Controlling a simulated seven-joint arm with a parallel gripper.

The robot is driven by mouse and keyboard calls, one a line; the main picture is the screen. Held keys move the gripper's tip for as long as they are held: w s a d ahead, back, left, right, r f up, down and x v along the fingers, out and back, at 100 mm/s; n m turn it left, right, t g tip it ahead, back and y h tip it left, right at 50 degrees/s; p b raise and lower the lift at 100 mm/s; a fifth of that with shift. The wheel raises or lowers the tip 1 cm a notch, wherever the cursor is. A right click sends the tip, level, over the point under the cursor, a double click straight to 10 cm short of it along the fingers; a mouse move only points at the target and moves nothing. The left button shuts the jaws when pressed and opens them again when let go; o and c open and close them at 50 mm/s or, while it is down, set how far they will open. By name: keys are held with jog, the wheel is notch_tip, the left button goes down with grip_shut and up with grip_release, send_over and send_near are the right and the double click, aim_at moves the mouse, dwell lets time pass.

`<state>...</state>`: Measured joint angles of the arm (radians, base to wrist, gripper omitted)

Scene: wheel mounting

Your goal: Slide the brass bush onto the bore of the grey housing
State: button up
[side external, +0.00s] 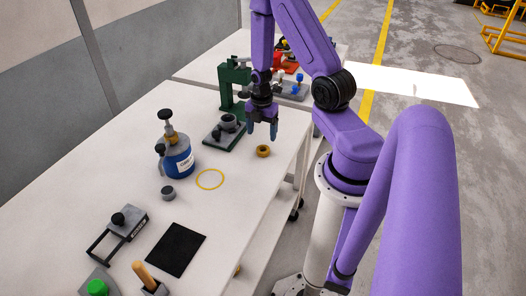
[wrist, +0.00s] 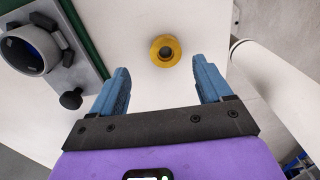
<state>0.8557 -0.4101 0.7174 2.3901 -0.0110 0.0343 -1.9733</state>
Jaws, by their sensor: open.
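The brass bush (side external: 263,151) is a short golden ring lying on the white table near its right edge. In the wrist view the brass bush (wrist: 165,50) shows its open hole and sits beyond the fingertips, roughly between them. My gripper (side external: 262,131) is above the table, just over and behind the bush, pointing down. In the wrist view my gripper (wrist: 162,76) has its two blue fingers wide apart with nothing between them. The grey housing (side external: 228,122) is a round part on a plate at the green press; in the wrist view the housing (wrist: 32,46) is at the upper left.
The green press (side external: 235,75) stands close left of my gripper. Bare table surrounds the bush.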

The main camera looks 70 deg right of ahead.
aim_at(263, 149)
jog(key=shift+f, duration=0.65)
jog(key=f, duration=0.2)
jog(key=s+f, duration=0.1)
jog(key=shift+a+f, duration=0.1)
jog(key=shift+a, duration=0.2)
jog(key=shift+w+f, duration=0.15)
jog(key=shift+f, duration=0.75)
jog(key=c, duration=1.1)
